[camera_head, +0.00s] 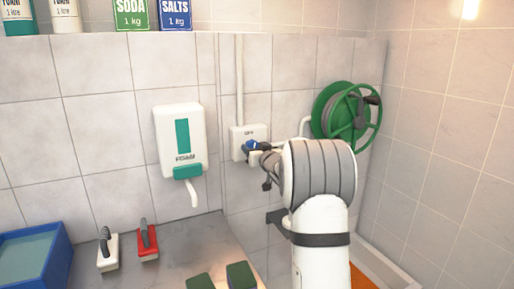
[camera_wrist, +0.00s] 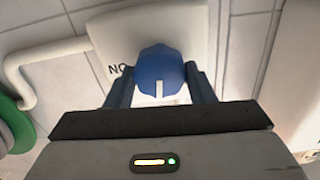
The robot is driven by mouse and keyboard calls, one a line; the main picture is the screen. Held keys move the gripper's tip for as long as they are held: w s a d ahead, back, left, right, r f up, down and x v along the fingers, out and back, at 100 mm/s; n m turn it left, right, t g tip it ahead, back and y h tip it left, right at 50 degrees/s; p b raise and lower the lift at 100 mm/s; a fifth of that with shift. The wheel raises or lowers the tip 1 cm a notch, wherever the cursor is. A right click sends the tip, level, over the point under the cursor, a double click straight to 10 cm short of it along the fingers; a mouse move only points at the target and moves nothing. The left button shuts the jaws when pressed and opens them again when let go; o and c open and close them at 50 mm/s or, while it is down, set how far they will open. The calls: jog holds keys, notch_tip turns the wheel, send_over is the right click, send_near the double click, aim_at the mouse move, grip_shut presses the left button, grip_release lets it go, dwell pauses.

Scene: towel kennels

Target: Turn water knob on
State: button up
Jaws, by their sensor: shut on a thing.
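Letters reading "NO" show on the plate (camera_wrist: 140,32) beside the knob. My gripper (camera_head: 262,149) reaches the plate from the right, with its two dark fingers on either side of the knob, shut on it. My arm covers the plate's lower right.
A green hose reel (camera_head: 345,113) hangs on the wall just right of the plate, behind my arm. A foam dispenser (camera_head: 180,139) hangs to the left. Below are a counter (camera_head: 165,268) with brushes (camera_head: 148,240) and a blue tub (camera_head: 62,262).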

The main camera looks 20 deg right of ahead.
jog(key=shift+s+a+f+m+p, duration=0.1)
jog(key=shift+f+m+p, duration=0.1)
jog(key=shift+m+p, duration=3.3)
jog(key=shift+f+m+p, duration=0.2)
jog(key=shift+m+p, duration=1.75)
jog(key=shift+m, duration=2.95)
jog(key=shift+m, duration=0.3)
jog(key=o, duration=0.9)
jog(key=shift+r, duration=0.1)
jog(key=shift+o, duration=0.3)
jog(key=shift+r, duration=0.1)
